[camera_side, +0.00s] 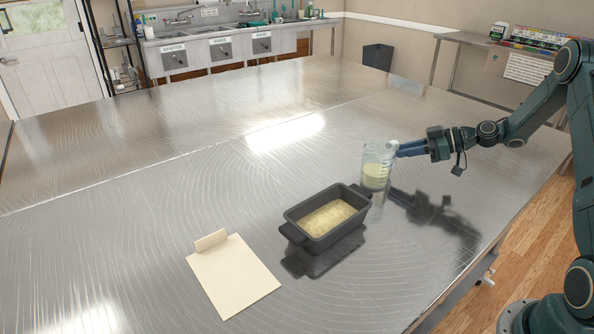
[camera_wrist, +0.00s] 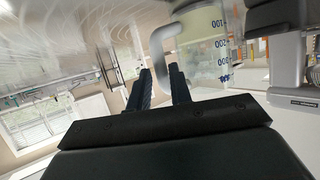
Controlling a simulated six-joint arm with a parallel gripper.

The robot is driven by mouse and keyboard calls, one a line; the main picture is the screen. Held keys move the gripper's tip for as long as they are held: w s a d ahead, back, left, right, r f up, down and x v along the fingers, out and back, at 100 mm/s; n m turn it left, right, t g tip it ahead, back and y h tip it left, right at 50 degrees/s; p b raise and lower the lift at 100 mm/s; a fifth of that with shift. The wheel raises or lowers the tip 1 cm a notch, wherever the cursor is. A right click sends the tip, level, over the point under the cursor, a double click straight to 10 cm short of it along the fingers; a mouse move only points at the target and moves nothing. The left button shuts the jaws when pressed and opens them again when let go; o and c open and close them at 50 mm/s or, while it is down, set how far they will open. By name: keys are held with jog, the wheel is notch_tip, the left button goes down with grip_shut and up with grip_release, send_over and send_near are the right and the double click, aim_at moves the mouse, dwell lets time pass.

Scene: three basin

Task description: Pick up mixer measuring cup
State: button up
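The clear measuring cup (camera_side: 378,165) stands upright at the right part of the metal table, with pale contents in its lower part. My gripper (camera_side: 402,149) reaches in level from the right, with its fingertips at the cup's handle side. In the wrist view, the cup (camera_wrist: 205,45) is upside down at the top, with blue markings. Its pale handle (camera_wrist: 160,52) runs down between the two dark fingers of my gripper (camera_wrist: 161,78). The fingers are a small distance apart. I cannot tell whether they press on the handle.
A dark loaf pan (camera_side: 298,232) with pale batter stands just left of and nearer than the cup. A cream board or sheet (camera_side: 235,277) with a small block at its edge lies further left. The metal table (camera_side: 130,215) is clear at the left and back.

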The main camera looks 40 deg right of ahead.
jog(key=shift+w+a, duration=0.1)
jog(key=shift+w, duration=0.05)
jog(key=shift+x, duration=2.5)
jog(key=shift+c, duration=0.2)
grip_shut()
